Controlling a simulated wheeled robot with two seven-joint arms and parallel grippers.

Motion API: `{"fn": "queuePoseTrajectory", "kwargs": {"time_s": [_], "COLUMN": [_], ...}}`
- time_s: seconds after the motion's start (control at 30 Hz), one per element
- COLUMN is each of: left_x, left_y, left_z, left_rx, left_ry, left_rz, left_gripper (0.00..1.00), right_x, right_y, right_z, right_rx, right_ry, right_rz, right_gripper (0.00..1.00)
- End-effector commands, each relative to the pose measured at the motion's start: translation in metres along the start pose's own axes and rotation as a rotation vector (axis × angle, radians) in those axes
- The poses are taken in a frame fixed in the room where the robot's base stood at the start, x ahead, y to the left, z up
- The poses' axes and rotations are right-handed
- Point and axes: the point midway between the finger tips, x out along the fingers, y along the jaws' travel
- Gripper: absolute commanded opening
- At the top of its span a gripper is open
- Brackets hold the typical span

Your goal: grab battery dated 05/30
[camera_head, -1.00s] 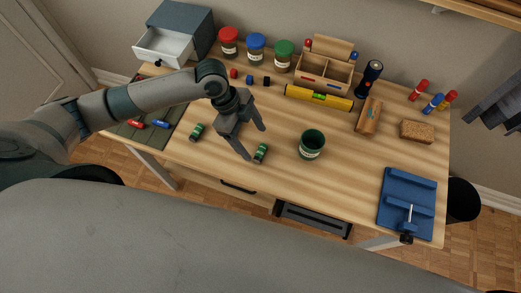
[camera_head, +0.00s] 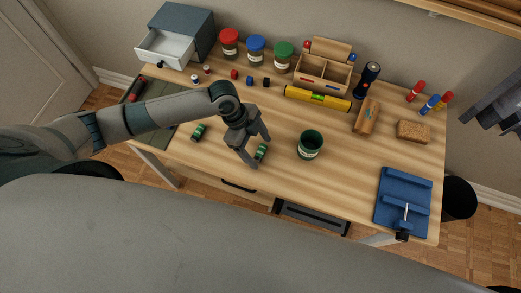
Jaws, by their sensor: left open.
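A green battery (camera_head: 261,152) lies on the desk between or right beside the fingertips of my left gripper (camera_head: 255,153). The gripper is open and low over the desk; whether it touches the battery I cannot tell. A second green battery (camera_head: 198,132) lies further left, clear of the gripper and just below my left forearm. The dates on both batteries are too small to read.
A dark green cup (camera_head: 310,145) stands right of the left gripper. A yellow level (camera_head: 318,98), a wooden organizer (camera_head: 324,72) and lidded jars (camera_head: 256,49) stand behind. A blue vise-like board (camera_head: 403,200) is at the right. A grey-green mat (camera_head: 155,135) is partly hidden by my arm.

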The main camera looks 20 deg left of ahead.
Motion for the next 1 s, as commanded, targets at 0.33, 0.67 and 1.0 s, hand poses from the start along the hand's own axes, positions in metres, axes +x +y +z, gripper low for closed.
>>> {"fn": "queuePoseTrajectory", "kwargs": {"time_s": [0.33, 0.67, 1.0], "left_x": [0.0, -0.0003, -0.0034], "left_y": [-0.0002, -0.0003, -0.0008], "left_z": [0.0003, 0.0001, -0.0012], "left_rx": [0.0, 0.0, 0.0], "left_ry": [0.0, 0.0, 0.0], "left_rz": [0.0, 0.0, -0.001], "left_gripper": [0.73, 0.27, 0.27], "right_x": [0.0004, 0.0004, 0.0025], "right_y": [0.0003, 0.0015, 0.0015], "right_z": [0.0003, 0.0006, 0.0008], "right_rx": [0.0, -0.001, -0.001], "right_ry": [-0.001, -0.001, -0.001], "right_rz": [0.0, 0.001, 0.002], "right_gripper": [0.31, 0.31, 0.31]}}
